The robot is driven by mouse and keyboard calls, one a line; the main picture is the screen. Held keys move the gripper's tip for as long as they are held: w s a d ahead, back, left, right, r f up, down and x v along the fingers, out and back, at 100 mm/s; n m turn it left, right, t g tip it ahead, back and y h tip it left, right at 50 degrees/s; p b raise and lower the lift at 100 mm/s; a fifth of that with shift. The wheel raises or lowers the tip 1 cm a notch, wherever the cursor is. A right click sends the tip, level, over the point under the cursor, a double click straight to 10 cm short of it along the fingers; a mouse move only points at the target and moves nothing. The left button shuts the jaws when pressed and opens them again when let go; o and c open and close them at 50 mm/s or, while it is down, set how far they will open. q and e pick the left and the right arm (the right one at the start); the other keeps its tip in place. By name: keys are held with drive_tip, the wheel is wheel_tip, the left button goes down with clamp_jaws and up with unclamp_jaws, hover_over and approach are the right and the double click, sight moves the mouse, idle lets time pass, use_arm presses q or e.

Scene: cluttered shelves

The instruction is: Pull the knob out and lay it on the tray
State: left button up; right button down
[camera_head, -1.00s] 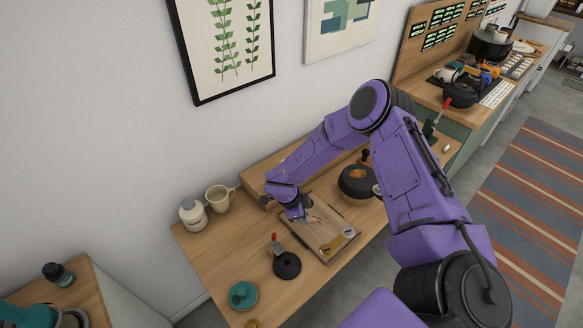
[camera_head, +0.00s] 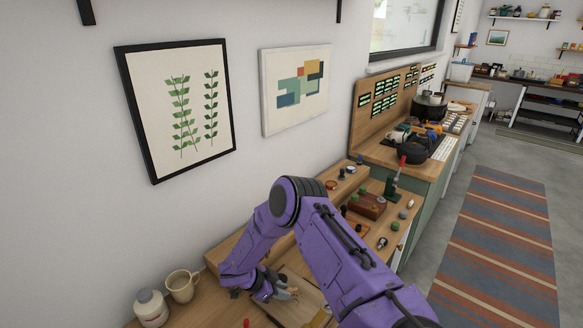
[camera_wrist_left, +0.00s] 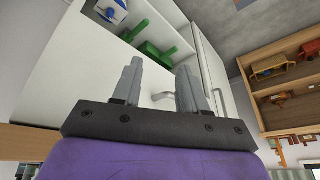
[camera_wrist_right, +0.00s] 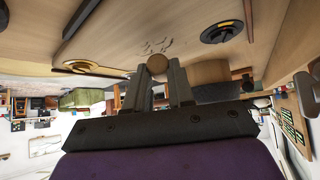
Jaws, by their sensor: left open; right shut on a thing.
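My right gripper (camera_head: 285,293) is low over a flat wooden board (camera_head: 303,312), which I take to be the tray; my purple arm and the frame's bottom edge hide part of it. In the right wrist view a small round brown wooden knob (camera_wrist_right: 157,66) sits between the fingertips, and the gripper (camera_wrist_right: 158,84) is shut on it. Whether the knob touches anything beyond the fingers, I cannot tell. My left gripper (camera_wrist_left: 159,72) is open and empty in the left wrist view, in front of a white cabinet. It is not in the head view.
A cream mug (camera_head: 181,286) and a white jar (camera_head: 150,308) stand left of my right gripper. A reddish-brown box (camera_head: 366,206) and a green tool with a red handle (camera_head: 393,184) are on the counter beyond my arm. A striped rug (camera_head: 495,235) lies on open floor at right.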

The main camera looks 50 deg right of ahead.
drive_tip(key=shift+f, duration=0.15)
drive_tip(key=shift+f+b, duration=0.95)
drive_tip(key=shift+b, duration=0.05)
drive_tip(key=c, duration=0.9)
unclamp_jaws()
drive_tip(key=shift+w+a+r, duration=0.15)
drive_tip(key=shift+a+r, duration=0.05)
drive_tip(key=shift+r, duration=0.05)
drive_tip(key=b+v, duration=0.3)
drive_tip(key=v, duration=0.7)
